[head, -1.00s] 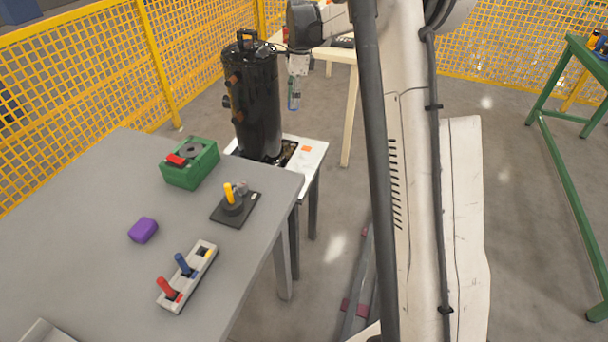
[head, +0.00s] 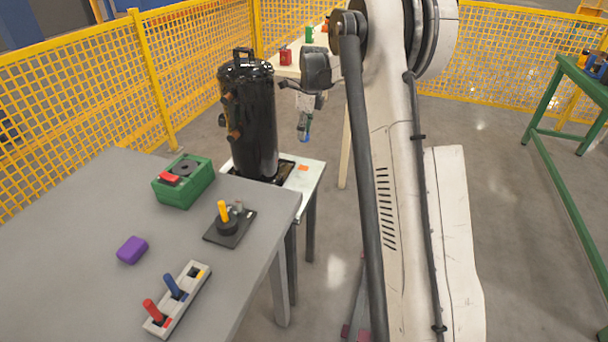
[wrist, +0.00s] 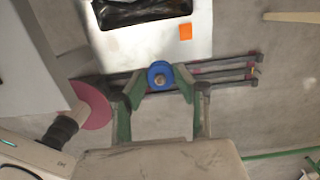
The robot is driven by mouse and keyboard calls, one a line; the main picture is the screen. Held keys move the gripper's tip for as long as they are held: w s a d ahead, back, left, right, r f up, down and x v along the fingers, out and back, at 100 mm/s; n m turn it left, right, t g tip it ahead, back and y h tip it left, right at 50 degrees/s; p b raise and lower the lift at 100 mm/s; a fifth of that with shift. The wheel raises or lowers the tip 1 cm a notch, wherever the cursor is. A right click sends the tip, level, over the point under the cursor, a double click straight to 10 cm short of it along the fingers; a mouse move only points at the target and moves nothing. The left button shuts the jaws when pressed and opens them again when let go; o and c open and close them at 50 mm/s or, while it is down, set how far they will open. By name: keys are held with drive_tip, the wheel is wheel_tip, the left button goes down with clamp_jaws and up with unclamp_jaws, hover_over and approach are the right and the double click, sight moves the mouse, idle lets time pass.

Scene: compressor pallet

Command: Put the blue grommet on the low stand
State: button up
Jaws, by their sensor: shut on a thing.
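The blue grommet (wrist: 159,75) is a ring with a hole in its middle, held at the tips of my gripper (wrist: 160,82) in the wrist view. The green-padded fingers are shut on it from both sides. In the head view my gripper (head: 304,130) points down with the blue grommet (head: 307,138) at its tip, in the air right of the black compressor. A low white-topped stand (head: 309,178) bears the compressor and has an orange patch (head: 303,168). The stand's top also shows at the upper edge of the wrist view (wrist: 200,32), beyond the grommet. I cannot tell whether this is the named stand.
The tall black compressor (head: 248,120) stands close left of my gripper. A grey table (head: 85,215) at the left holds a green box (head: 184,184), a yellow-handled joystick (head: 226,222), a purple block (head: 132,250) and a lever panel (head: 177,300). Yellow mesh fencing (head: 70,90) runs behind.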

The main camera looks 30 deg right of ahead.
sight(303, 179)
wheel_tip(303, 179, down, 17)
drive_tip(key=shift+f+b, duration=0.15)
drive_tip(key=shift+b, duration=1.1)
drive_tip(key=shift+f, duration=0.2)
drive_tip(key=o, duration=1.1)
drive_tip(key=shift+c, duration=0.2)
drive_tip(key=shift+r, duration=0.1)
